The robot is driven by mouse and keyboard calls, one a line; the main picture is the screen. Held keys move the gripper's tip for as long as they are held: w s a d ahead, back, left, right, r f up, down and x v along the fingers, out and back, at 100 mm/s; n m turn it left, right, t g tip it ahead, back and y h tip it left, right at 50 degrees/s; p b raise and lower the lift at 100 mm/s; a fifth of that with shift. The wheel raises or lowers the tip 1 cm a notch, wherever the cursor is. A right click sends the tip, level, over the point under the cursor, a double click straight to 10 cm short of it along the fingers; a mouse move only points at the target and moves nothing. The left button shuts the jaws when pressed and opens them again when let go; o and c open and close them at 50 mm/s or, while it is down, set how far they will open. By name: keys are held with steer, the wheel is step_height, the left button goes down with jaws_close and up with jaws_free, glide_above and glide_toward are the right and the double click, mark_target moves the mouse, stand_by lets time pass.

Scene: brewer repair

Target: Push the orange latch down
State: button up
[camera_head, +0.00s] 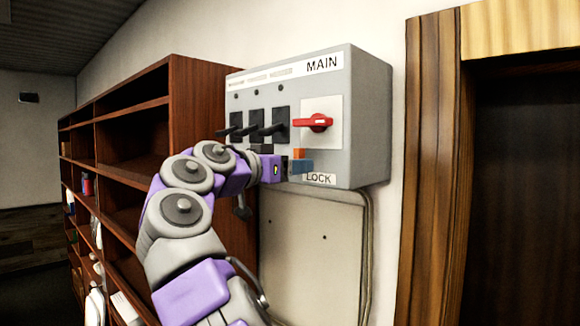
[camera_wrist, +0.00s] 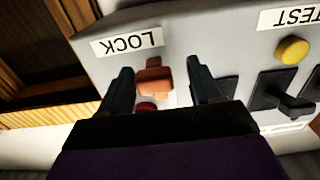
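The orange latch (camera_head: 299,153) is a small block low on the grey electrical box (camera_head: 372,125), just above the LOCK label (camera_head: 319,179). In the wrist view, which looks upside down, the orange latch (camera_wrist: 154,78) shows between my two fingers. My gripper (camera_head: 291,165) is at the lower front of the box, and its blue finger partly covers the latch in the head view. In the wrist view my gripper (camera_wrist: 159,70) is open, with one dark finger on each side of the latch. Whether either finger touches the latch cannot be told.
A red rotary handle (camera_head: 314,122) sits above the latch under the MAIN label (camera_head: 323,64). Several black switches (camera_head: 280,125) are to its left. A yellow button (camera_wrist: 292,50) shows near a TEST label in the wrist view. A brown shelf (camera_head: 185,100) stands left and a wooden door frame (camera_head: 430,160) right.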

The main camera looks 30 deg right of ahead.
steer(key=shift+s+a+r, duration=0.1)
steer(key=shift+s, duration=0.1)
steer(key=p+v, duration=0.1)
steer(key=v, duration=1.6)
steer(key=shift+w+a, duration=0.15)
steer(key=shift+a, duration=0.05)
